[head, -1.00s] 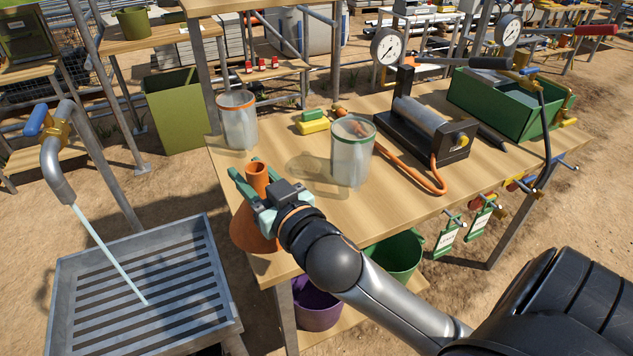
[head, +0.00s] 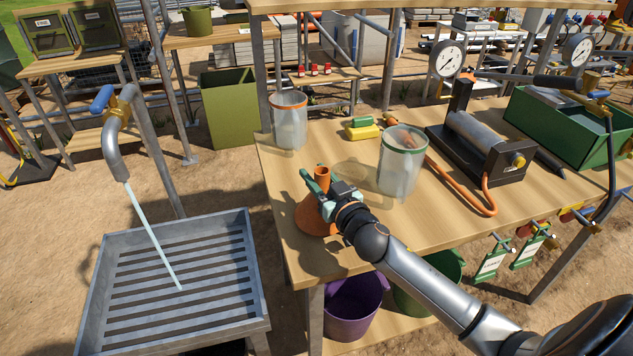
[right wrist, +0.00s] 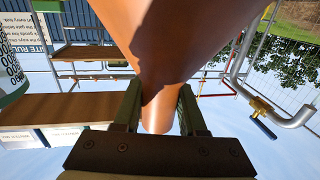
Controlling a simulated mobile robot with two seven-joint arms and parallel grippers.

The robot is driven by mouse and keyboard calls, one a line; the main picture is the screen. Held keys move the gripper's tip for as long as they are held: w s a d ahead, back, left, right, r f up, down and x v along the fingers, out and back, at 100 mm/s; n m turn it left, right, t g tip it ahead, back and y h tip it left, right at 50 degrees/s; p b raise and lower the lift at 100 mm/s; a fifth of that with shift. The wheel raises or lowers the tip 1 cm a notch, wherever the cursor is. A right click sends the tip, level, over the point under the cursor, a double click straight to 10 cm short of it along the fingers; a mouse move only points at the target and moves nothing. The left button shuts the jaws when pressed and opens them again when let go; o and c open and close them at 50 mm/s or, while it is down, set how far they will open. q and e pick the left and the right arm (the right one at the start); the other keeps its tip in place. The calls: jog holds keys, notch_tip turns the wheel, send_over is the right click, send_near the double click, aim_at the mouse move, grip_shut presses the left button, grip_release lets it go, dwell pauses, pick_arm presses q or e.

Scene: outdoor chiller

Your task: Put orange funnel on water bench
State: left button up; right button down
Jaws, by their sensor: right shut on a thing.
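The orange funnel (head: 312,217) is upright, wide end down, over the left end of the wooden table in the head view. My right gripper (head: 319,183) is shut on its narrow spout. In the right wrist view the funnel (right wrist: 158,50) fills the middle, its spout between the two fingers (right wrist: 158,115). I cannot tell whether its rim touches the wood. The water bench (head: 100,300), a grey metal basin with a slatted top, stands to the left of the table. My left gripper is not in view.
A tap (head: 112,150) runs water onto the slats. A gap of sandy ground separates basin and table (head: 450,225). An orange-rimmed jar (head: 289,125) and a green-rimmed jar (head: 400,165) stand near the funnel. A purple bucket (head: 350,310) sits below.

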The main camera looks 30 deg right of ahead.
jog(key=shift+f, duration=0.65)
jog(key=shift+f, duration=0.1)
jog(key=shift+f, duration=0.15)
jog(key=shift+c, duration=2.4)
grip_release()
jog(key=shift+r, duration=0.3)
jog(key=s+b, duration=0.1)
jog(key=s, duration=1.1)
jog(key=shift+a, duration=0.25)
